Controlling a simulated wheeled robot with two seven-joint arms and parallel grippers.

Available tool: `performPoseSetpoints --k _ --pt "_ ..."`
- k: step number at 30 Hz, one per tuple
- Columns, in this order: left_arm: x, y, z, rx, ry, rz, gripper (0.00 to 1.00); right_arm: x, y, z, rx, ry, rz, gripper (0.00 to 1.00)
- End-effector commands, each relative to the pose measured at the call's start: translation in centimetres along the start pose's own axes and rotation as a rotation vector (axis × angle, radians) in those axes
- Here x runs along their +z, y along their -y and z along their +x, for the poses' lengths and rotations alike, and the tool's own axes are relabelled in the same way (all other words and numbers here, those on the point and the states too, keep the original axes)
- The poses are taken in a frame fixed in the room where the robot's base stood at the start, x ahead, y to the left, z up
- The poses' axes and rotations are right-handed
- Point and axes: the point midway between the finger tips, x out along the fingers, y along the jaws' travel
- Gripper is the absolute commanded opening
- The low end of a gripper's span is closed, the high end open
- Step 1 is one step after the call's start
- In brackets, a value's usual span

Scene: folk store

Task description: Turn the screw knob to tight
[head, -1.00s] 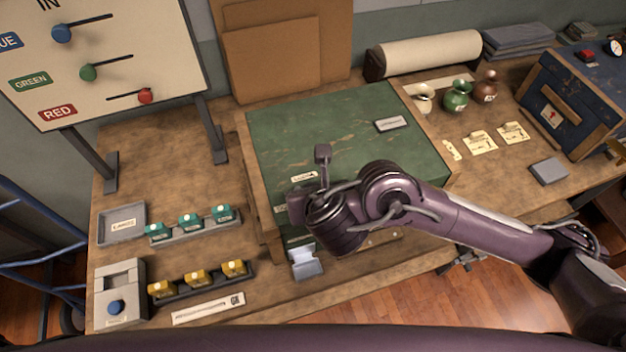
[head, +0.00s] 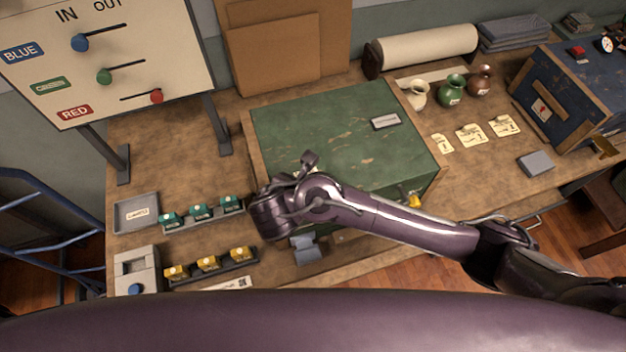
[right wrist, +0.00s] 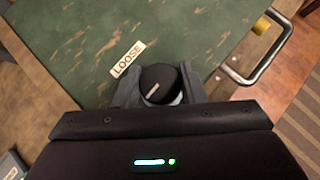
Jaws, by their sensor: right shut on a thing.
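The screw knob (right wrist: 161,84) is round and black with a short pale mark on its top. It stands by the green top in the right wrist view, beside a white label reading LOOSE (right wrist: 128,59). My right gripper (right wrist: 160,88) is shut on the knob, one finger on each side. In the head view my right wrist covers the front left of the green-topped case (head: 340,125), so the knob and fingertips are hidden there. No label reading TIGHT can be seen. My left gripper is not in view.
A metal handle (right wrist: 272,58) and a yellow fitting (right wrist: 262,25) are at the case's edge. Racks of teal blocks (head: 200,212) and yellow blocks (head: 207,264) lie left of my arm. Vases (head: 452,90) and a blue chest (head: 570,100) stand right.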

Motion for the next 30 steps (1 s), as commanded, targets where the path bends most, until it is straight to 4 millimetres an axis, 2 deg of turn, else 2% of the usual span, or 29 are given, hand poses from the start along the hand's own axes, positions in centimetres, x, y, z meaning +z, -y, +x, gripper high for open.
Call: performPoseSetpoints --k 16,17,21,30 --pt "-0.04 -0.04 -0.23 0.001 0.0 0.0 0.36 0.09 -0.03 0.01 -0.017 0.001 0.02 0.14" --pt "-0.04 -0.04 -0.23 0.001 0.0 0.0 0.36 0.09 -0.03 0.01 -0.017 0.001 0.02 0.4" --pt "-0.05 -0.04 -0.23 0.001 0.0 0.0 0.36 0.07 -0.02 0.02 -0.017 0.001 0.019 0.58" --pt "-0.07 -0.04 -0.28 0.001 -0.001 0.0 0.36 0.12 -0.02 0.0 -0.017 0.0 0.017 0.59"
